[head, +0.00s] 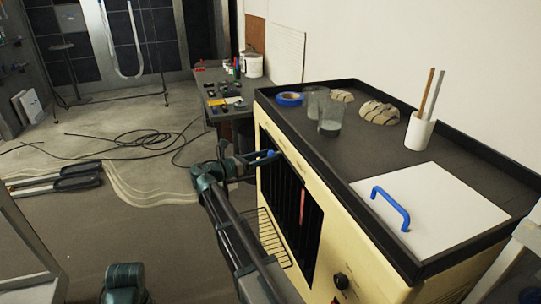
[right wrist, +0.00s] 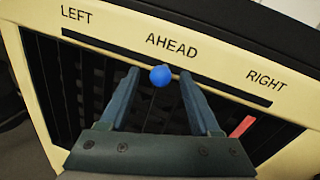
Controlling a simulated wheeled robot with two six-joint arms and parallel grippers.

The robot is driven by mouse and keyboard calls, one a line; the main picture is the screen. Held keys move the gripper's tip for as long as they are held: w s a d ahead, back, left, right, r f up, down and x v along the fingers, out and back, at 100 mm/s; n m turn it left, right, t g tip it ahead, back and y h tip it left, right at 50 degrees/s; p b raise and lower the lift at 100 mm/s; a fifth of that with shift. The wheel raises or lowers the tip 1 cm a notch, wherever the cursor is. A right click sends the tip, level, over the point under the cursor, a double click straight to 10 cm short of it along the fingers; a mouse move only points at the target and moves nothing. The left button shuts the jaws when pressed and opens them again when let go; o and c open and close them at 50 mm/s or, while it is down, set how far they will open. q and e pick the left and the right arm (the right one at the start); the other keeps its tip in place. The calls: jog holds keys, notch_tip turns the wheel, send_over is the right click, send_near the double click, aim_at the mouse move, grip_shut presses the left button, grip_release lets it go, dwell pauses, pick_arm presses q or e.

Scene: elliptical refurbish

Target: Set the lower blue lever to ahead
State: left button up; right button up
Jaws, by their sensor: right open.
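The lower blue lever ends in a round blue knob (right wrist: 161,76), seen in the right wrist view just under the word AHEAD on the cream front panel (right wrist: 110,22). In the head view its blue tip (head: 270,154) shows at the cabinet's slatted front. My right gripper (right wrist: 159,73) is open, with one finger on each side of the knob. I see no clear contact, and the knob is not gripped. In the head view my right gripper (head: 255,159) reaches the cabinet front from the left.
A blue handle (head: 390,207) stands on a white plate (head: 450,208) on the cabinet top. Glasses, blue tape (head: 289,99) and a white cup (head: 419,132) are there too. A red bar (right wrist: 243,126) shows in the slatted front near RIGHT. Cables (head: 140,142) lie on the floor.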

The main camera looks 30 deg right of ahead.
jog(key=a, duration=1.1)
jog(key=shift+w+a, duration=0.2)
jog(key=shift+a, duration=0.2)
jog(key=s+a+f+m+t+y, duration=0.1)
jog(key=s+a+f+m+y, duration=0.4)
jog(key=f, duration=0.3)
jog(key=s+a+f+m+y, duration=0.3)
jog(key=s+a+f+y, duration=0.1)
jog(key=s+a+f, duration=0.35)
jog(key=s+a+f+m+y, duration=0.3)
jog(key=s+a+m+y, duration=0.1)
jog(key=s+a, duration=0.15)
jog(key=s+a+f+m+y, duration=0.3)
jog(key=s+a, duration=0.2)
jog(key=a, duration=0.2)
notch_tip(320, 180, up, 15)
jog(key=s+a+m+p, duration=0.1)
jog(key=p, duration=1.4)
jog(key=shift+a+g+y+p, duration=0.2)
jog(key=shift+g+y+p, duration=0.1)
jog(key=shift+y, duration=0.1)
